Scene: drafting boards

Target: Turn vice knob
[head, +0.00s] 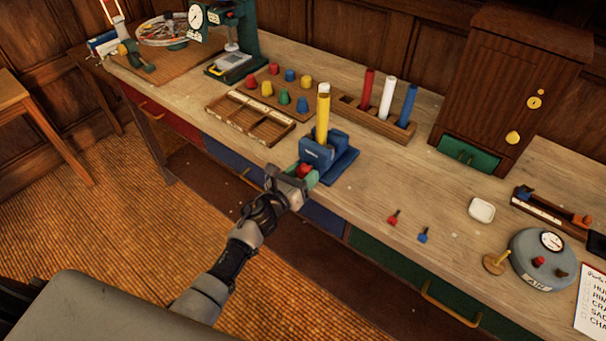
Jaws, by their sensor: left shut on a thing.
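The blue vice (318,153) stands at the front edge of the bench, on a blue base. A yellow rod (323,113) with a pale top stands upright in it. The red vice knob (304,171) is on the side of the vice facing me. My left gripper (300,177) reaches up from below and is shut on the knob, with its fingers hiding part of it. A green patch shows beside the fingers. My right gripper is not in view.
Behind the vice are a wooden tray (250,119), several coloured pegs (284,97) and a rack (372,122) with red, white and blue rods. A green press (235,45) stands farther back. To the right are small red (393,217) and blue (423,235) pieces and a round gauge (545,259).

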